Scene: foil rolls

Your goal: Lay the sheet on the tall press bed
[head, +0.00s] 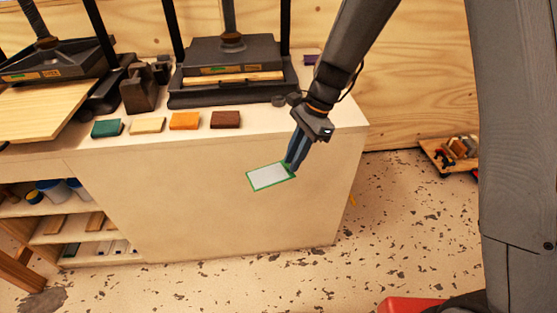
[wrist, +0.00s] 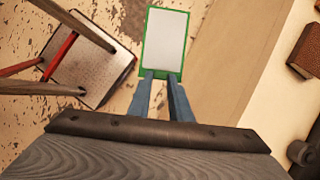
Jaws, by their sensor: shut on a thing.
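The sheet (head: 270,177) is a small white rectangle with a green border. My gripper (head: 290,167) is shut on one short edge of it and holds it in the air in front of the cabinet's side. In the wrist view the sheet (wrist: 165,42) sticks out beyond the two blue fingers (wrist: 161,80). Two dark presses stand on the cabinet top: one in the middle (head: 230,72) and one at the left (head: 60,62) with a wooden board before it. I cannot tell which press bed is the tall one.
A dark metal piece (head: 145,88) stands between the presses. A low cart (head: 455,152) is on the floor at right. A stool (wrist: 85,68) shows in the wrist view.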

